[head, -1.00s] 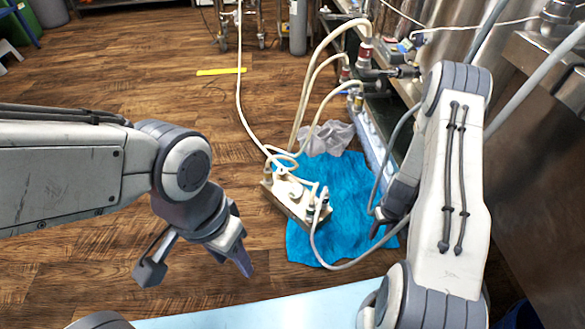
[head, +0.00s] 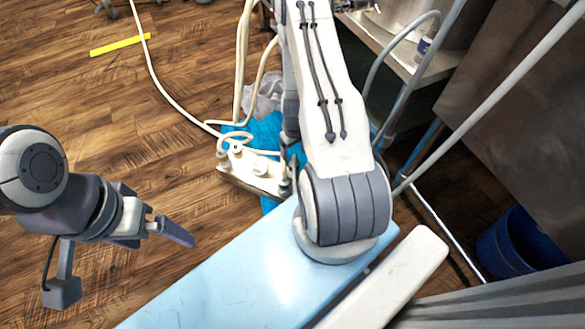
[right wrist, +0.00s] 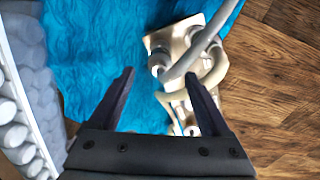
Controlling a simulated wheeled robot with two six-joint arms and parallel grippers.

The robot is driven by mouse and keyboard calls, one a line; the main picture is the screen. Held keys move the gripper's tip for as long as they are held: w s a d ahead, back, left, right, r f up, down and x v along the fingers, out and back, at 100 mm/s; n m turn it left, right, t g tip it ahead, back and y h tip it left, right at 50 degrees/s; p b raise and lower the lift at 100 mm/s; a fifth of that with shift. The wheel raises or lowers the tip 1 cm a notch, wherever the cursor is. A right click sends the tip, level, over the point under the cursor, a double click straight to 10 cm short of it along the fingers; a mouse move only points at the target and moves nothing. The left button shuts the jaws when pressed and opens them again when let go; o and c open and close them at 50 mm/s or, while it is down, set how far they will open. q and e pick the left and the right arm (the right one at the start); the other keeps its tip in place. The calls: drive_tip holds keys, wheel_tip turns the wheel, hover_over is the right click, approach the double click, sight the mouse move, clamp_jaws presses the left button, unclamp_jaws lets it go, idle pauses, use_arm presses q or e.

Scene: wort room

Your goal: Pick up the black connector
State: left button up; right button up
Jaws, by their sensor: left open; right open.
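I cannot make out a black connector for certain in either view. A pale manifold block (head: 252,178) with hose fittings lies on a blue sheet (head: 268,130) on the floor. In the right wrist view, the block (right wrist: 158,42) carries several fittings, and a grey hose (right wrist: 198,48) and cream hoses curve over it. My right gripper (right wrist: 159,75) is open and empty above the sheet, with its right finger in front of the block's lower part. In the head view my right arm hides it. My left gripper (head: 162,238) is open and empty over the wood floor.
A pale blue surface (head: 225,285) spans the front. A metal bench (head: 385,50) stands at right, with a blue bin (head: 522,240) below right. Cream hoses (head: 243,70) run up from the block. A yellow strip (head: 120,45) lies on open floor at left.

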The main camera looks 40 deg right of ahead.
sight(294, 164)
drive_tip(key=shift+f+b, duration=2.7)
drive_tip(key=shift+f, duration=0.75)
drive_tip(key=shift+r, duration=0.1)
clamp_jaws()
